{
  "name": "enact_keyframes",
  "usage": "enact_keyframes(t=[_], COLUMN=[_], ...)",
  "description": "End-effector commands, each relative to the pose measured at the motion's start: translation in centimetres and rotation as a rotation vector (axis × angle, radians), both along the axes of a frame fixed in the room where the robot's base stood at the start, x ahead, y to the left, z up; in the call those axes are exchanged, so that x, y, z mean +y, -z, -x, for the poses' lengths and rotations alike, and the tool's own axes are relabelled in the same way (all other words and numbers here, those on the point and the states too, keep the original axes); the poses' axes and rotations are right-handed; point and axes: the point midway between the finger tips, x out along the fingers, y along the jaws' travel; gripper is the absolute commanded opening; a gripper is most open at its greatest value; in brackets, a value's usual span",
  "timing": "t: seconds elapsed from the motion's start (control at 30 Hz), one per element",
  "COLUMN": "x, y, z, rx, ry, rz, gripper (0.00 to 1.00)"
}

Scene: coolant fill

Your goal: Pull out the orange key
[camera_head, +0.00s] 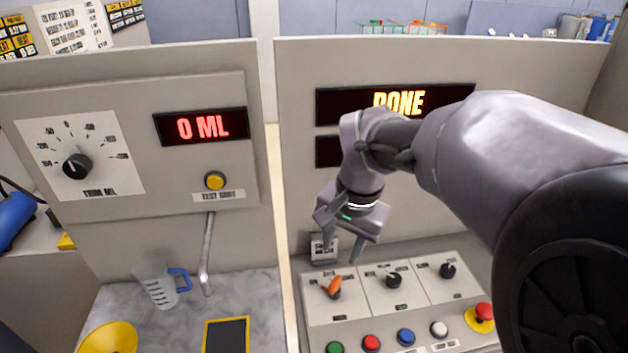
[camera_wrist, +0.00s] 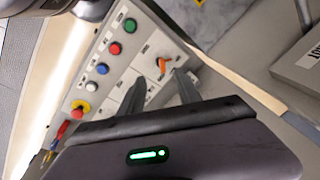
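The orange key (camera_head: 333,287) sits in the left switch of the control panel (camera_head: 375,318), its orange head sticking up. In the wrist view the orange key (camera_wrist: 162,65) shows just beyond my fingertips, between and slightly past them. My gripper (camera_head: 341,254) hangs above and behind the key, pointing down toward the panel. In the wrist view my gripper (camera_wrist: 158,85) has its two fingers apart with nothing between them. The fingers appear clear of the key. How deep the key sits in its switch is hidden.
Two black knobs (camera_head: 393,280) (camera_head: 448,270) stand right of the key. Green, red, blue and white buttons and a red emergency stop (camera_head: 484,312) line the panel's front. A display reads DONE (camera_head: 399,101). A jug (camera_head: 156,284) stands on the left counter beside a metal spout.

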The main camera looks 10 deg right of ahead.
Motion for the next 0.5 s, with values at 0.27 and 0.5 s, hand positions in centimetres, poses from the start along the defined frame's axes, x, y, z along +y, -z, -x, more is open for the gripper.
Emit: enact_keyframes(t=[0.27,0.5], x=[-1.4,-1.5], y=[4.0,9.0], z=[-7.8,-7.9], rx=[0.176,0.183], ry=[0.135,0.139], rz=[0.049,0.052], gripper=[0.4,0.4])
